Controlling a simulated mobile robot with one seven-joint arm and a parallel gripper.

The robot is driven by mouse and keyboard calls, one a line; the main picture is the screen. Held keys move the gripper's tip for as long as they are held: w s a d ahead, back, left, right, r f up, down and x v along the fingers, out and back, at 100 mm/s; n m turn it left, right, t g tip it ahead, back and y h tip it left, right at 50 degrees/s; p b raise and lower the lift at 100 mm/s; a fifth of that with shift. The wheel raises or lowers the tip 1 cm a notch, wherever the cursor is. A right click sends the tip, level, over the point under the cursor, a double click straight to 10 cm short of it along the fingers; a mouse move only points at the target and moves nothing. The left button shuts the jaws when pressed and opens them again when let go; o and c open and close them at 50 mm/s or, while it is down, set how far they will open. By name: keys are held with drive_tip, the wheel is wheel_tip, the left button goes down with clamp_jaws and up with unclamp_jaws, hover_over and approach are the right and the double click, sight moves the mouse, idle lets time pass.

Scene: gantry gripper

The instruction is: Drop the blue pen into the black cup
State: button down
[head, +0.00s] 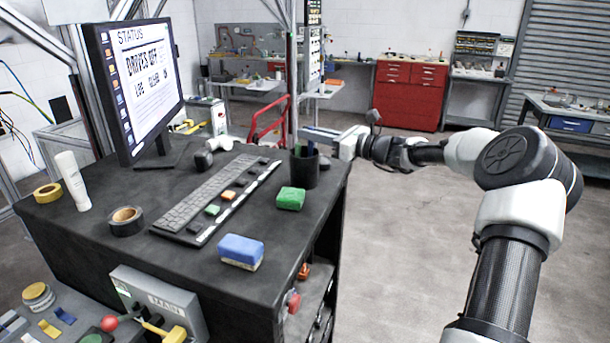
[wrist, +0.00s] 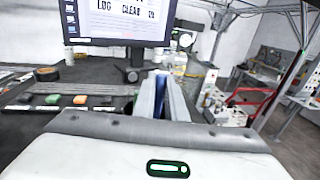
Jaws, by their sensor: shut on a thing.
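The black cup (head: 305,172) stands at the right end of the dark worktop, behind the green block. My gripper (head: 318,134) reaches in from the right, with its fingers just above the cup's mouth. It is shut on the blue pen (head: 311,148), which hangs from the fingers at the cup's opening. In the wrist view the pen shows as a dark blue strip (wrist: 159,96) between the two grey fingers. The pen's lower part is hidden, so I cannot tell how deep it sits. The cup cannot be made out in the wrist view.
A green block (head: 290,198) and a blue block (head: 240,251) lie near the worktop's right edge. Open floor lies right of the worktop.

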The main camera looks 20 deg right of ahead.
drive_tip(key=c, duration=1.7)
unclamp_jaws()
drive_tip(key=b+v, duration=0.1)
drive_tip(key=v, duration=1.6)
drive_tip(key=shift+s+d, duration=0.15)
drive_tip(key=shift+s, duration=0.05)
